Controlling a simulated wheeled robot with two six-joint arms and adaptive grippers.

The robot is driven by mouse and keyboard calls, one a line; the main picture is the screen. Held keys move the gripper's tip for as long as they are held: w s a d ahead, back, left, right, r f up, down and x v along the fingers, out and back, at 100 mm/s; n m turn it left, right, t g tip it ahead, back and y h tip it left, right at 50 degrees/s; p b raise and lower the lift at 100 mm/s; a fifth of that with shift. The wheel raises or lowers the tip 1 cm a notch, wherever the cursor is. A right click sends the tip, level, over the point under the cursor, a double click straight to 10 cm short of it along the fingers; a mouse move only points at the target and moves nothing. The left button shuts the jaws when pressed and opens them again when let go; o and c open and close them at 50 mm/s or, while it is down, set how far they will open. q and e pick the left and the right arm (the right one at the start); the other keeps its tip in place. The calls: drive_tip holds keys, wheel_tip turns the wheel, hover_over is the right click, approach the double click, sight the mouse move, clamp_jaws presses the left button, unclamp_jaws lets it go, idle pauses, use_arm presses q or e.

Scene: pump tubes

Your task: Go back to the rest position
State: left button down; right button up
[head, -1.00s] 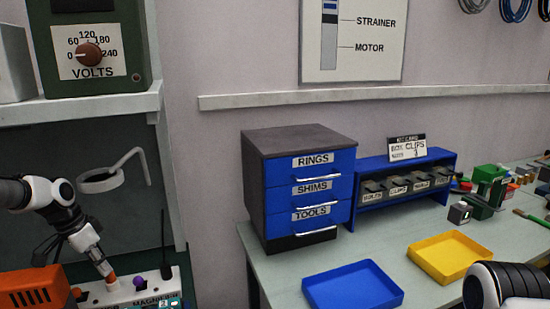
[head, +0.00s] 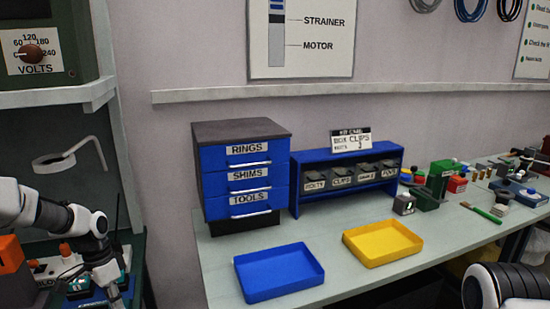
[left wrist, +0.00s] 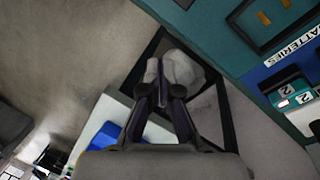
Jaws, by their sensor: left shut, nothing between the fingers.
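My left gripper (left wrist: 164,90) is shut and empty, its two fingertips together in the left wrist view. In the head view my left arm comes in from the left and bends down at the lower left, its hand at the bottom edge over the bench with the orange-topped devices. The fingertips are not clear there. Of my right arm only a dark ribbed link shows at the lower right; my right gripper is out of view.
The grey table carries the blue drawer cabinet (head: 235,175), blue tray (head: 278,272), yellow tray (head: 383,242) and clip-bin rack (head: 345,178). A shelf with the volts box (head: 40,45) overhangs the left bench. A crumpled white thing (left wrist: 184,68) lies beyond the left fingertips.

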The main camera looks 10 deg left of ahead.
use_arm(q)
drive_tip(key=s+d+f+g+y, duration=0.1)
drive_tip(key=s+d+f+g, duration=0.4)
drive_tip(key=s+d+f, duration=1.45)
drive_tip(key=s+d+f+n+t, duration=0.1)
drive_tip(key=s+n+t, duration=0.1)
drive_tip(key=s, duration=0.4)
drive_tip(key=s+d+f+n+t, duration=0.1)
drive_tip(key=s+d+n, duration=0.1)
drive_tip(key=s, duration=0.4)
drive_tip(key=w+n+t, duration=0.1)
drive_tip(key=w, duration=0.1)
drive_tip(key=w+a+n+t+y, duration=0.1)
drive_tip(key=w+t, duration=0.1)
drive_tip(key=shift+f, duration=0.1)
drive_tip(key=shift+s, duration=0.1)
